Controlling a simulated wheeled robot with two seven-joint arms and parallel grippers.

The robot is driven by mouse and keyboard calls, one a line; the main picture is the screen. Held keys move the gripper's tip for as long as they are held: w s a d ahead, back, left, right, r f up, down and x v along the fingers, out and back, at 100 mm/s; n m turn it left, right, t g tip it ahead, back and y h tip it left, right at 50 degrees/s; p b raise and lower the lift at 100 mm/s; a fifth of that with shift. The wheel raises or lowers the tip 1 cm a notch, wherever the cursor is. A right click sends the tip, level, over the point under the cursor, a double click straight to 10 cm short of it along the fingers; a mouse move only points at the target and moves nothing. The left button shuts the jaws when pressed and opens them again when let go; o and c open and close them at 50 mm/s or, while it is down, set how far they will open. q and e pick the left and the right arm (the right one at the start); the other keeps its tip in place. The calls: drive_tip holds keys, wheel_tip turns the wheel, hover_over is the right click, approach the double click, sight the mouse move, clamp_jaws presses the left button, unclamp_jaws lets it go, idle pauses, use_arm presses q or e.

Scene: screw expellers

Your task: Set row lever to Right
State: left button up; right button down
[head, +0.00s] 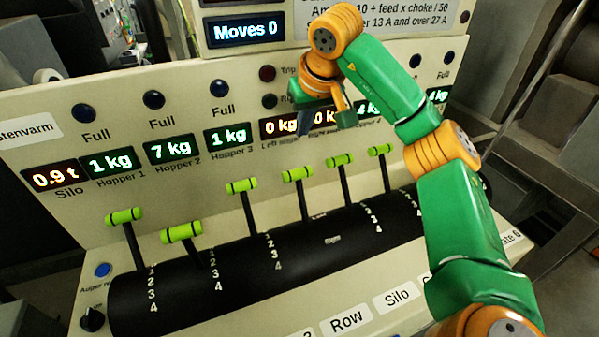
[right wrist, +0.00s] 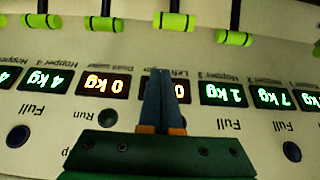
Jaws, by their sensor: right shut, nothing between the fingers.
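The row lever is most likely the middle lever with a lime-green cross handle (head: 298,173) and black stem, rising from the black drum above word labels too small to read well. It also shows at the top middle of the right wrist view (right wrist: 174,22). Its stem leans slightly left in the head view. My right gripper (head: 303,122) is shut and empty, in front of the panel near the 0 kg displays, above that handle and apart from it. Its closed fingers (right wrist: 161,100) point toward the handle in the right wrist view. My left gripper is not in view.
Other green-handled levers stand on both sides, the nearest at left (head: 241,185) and right (head: 340,159). The black drum (head: 190,290) carries them. A Row label (head: 346,320) lies on the front ledge. My right arm covers the panel's right part.

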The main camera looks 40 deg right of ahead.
drive_tip(key=shift+s+f+b, duration=0.1)
drive_tip(key=shift+f+b, duration=0.3)
drive_tip(key=shift+f, duration=0.35)
drive_tip(key=shift+w+f, duration=0.15)
drive_tip(key=shift+w, duration=0.3)
drive_tip(key=shift+f, duration=0.35)
drive_tip(key=p+x, duration=0.2)
drive_tip(key=x, duration=0.7)
use_arm(q)
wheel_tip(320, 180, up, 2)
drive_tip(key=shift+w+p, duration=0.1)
drive_tip(key=shift+p, duration=0.7)
use_arm(e)
drive_tip(key=s, duration=0.2)
drive_tip(key=s+a, duration=0.1)
drive_tip(key=shift+s+r, duration=0.35)
drive_tip(key=shift+s, duration=0.05)
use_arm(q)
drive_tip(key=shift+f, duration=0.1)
use_arm(e)
drive_tip(key=shift+w, duration=0.1)
